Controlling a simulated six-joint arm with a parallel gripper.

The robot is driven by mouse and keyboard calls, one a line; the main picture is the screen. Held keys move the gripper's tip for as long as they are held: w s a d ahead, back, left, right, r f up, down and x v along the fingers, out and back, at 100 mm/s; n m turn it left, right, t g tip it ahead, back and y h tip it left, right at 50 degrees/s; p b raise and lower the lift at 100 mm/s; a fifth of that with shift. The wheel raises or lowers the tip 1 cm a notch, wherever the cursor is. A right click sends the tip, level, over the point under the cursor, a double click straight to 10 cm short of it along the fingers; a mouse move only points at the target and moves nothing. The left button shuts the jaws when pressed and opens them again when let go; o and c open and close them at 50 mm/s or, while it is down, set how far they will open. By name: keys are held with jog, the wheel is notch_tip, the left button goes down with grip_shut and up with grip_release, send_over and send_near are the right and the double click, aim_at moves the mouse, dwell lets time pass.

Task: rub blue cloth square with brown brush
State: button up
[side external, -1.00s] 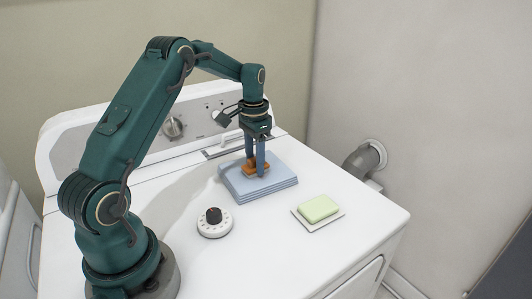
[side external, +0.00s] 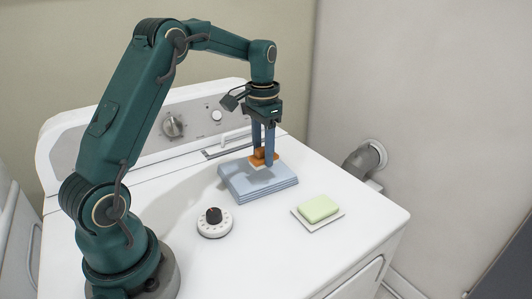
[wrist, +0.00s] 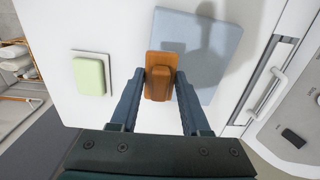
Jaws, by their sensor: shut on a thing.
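The blue cloth square (side external: 248,190) is a folded, stacked pad lying flat on the white machine top. It also shows in the wrist view (wrist: 205,40). My gripper (side external: 264,154) is above the cloth's back right part, pointing down. It is shut on the brown brush (side external: 259,154), gripping its raised block handle. In the wrist view the brush (wrist: 161,72) sits between the two fingers, overlapping the cloth's left edge. The brush looks raised off the cloth, with a shadow on the cloth below.
A green soap bar (side external: 318,208) lies on a pale dish (side external: 301,220) to the right of the cloth. A round white dial with a black knob (side external: 214,222) stands in front left. The control panel (side external: 145,135) rises behind.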

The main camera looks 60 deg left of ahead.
jog(key=shift+r, duration=1.4)
